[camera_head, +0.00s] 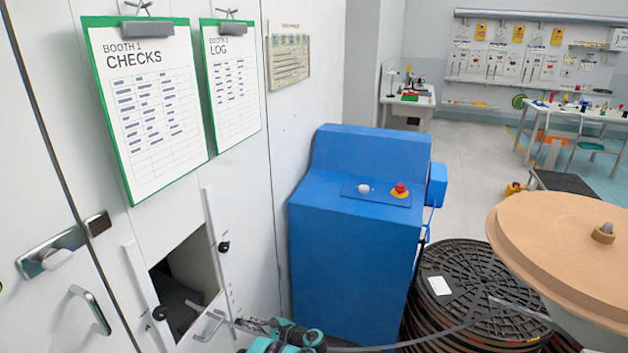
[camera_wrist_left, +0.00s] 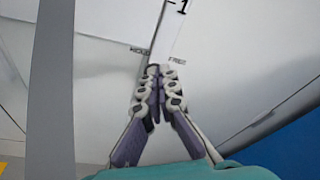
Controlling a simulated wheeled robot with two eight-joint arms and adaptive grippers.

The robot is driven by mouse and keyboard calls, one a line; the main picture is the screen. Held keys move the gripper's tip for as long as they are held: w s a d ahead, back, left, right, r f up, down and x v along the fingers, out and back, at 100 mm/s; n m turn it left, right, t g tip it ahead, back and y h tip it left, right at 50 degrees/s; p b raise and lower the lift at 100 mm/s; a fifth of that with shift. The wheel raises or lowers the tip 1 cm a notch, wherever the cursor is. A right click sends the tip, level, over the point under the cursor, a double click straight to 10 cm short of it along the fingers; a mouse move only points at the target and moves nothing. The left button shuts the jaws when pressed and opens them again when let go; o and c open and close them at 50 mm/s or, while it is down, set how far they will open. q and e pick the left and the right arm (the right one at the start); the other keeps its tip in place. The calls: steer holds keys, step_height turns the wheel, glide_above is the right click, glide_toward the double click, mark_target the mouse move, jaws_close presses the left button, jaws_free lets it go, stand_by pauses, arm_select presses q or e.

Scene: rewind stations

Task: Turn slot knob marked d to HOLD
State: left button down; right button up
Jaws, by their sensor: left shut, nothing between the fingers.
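A black knob (camera_head: 223,247) sits on a white slotted strip right of a square opening in the white cabinet wall. A second black knob (camera_head: 159,313) sits on the strip left of the opening. I cannot read a letter d at either one. My left gripper (camera_head: 240,323), with a teal body, is at the bottom near the lower end of the right strip. In the left wrist view its fingers (camera_wrist_left: 157,72) are shut and empty at the strip's end, between small labels reading HOLD (camera_wrist_left: 140,50) and FREE (camera_wrist_left: 177,61). The fingers hide any knob there.
A blue machine (camera_head: 345,230) with a red button stands right of the wall. Stacked black reels (camera_head: 475,290) and a tan disc (camera_head: 565,250) crowd the lower right. A cabinet handle (camera_head: 90,310) juts out at left. Clipboards (camera_head: 150,105) hang above.

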mark_target(239, 323)
arm_select(q)
steer(key=shift+w+a, duration=0.25)
steer(key=shift+a, duration=0.45)
steer(key=shift+w+a, duration=0.25)
steer(key=shift+a, duration=0.45)
steer(key=shift+f, duration=0.15)
steer(key=shift+s+a+f, duration=0.1)
steer(key=shift+s, duration=0.2)
steer(key=shift+s+f, duration=0.15)
steer(key=shift+s, duration=0.1)
steer(key=shift+s+a+f, duration=0.2)
steer(key=shift+s+f, duration=0.05)
steer(key=shift+s, duration=0.1)
steer(key=shift+f, duration=0.1)
steer(key=shift+s, duration=0.15)
